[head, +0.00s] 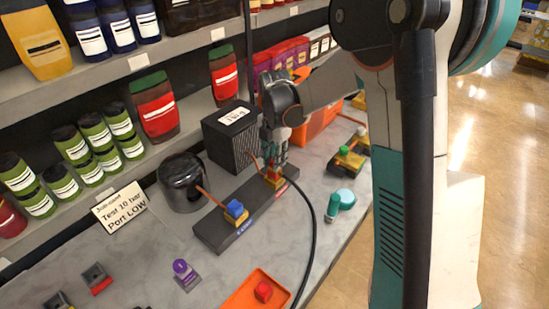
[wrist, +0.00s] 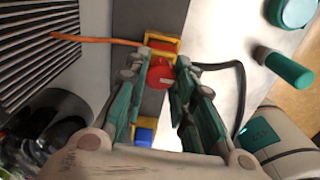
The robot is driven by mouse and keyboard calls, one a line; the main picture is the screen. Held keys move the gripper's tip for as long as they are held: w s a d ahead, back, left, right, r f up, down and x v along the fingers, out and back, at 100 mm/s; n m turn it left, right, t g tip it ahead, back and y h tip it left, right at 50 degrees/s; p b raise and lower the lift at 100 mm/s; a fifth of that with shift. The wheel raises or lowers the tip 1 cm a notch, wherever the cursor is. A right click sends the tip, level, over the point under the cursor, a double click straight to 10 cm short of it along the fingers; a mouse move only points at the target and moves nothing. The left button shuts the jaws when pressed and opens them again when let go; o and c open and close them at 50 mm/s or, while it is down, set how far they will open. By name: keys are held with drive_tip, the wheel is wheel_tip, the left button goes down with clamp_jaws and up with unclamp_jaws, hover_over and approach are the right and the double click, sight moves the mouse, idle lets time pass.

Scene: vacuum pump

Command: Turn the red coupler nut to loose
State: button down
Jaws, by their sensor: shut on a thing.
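The red coupler nut (wrist: 160,73) sits between the fingertips of my gripper (wrist: 161,66) in the wrist view. It rests on a yellow fitting (wrist: 162,44) on a dark grey base strip (head: 217,231). In the head view my gripper (head: 274,157) points down onto the far end of that strip and hides most of the nut. My gripper is shut on the red nut, one finger on each side. An orange hose (wrist: 82,39) meets the fitting from the left and a black hose (wrist: 238,85) from the right. I cannot tell how far the nut is turned.
A blue nut (head: 235,209) sits at the strip's near end. A black pot (head: 183,185) and a black ribbed box (head: 226,139) stand to the left. A teal cylinder (head: 333,205) lies to the right. An orange tray (head: 238,299) is in front. Shelves of jars line the back.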

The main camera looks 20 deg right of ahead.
drive_tip(key=shift+n, duration=0.3)
drive_tip(key=c, duration=1.3)
unclamp_jaws()
wheel_tip(320, 180, up, 12)
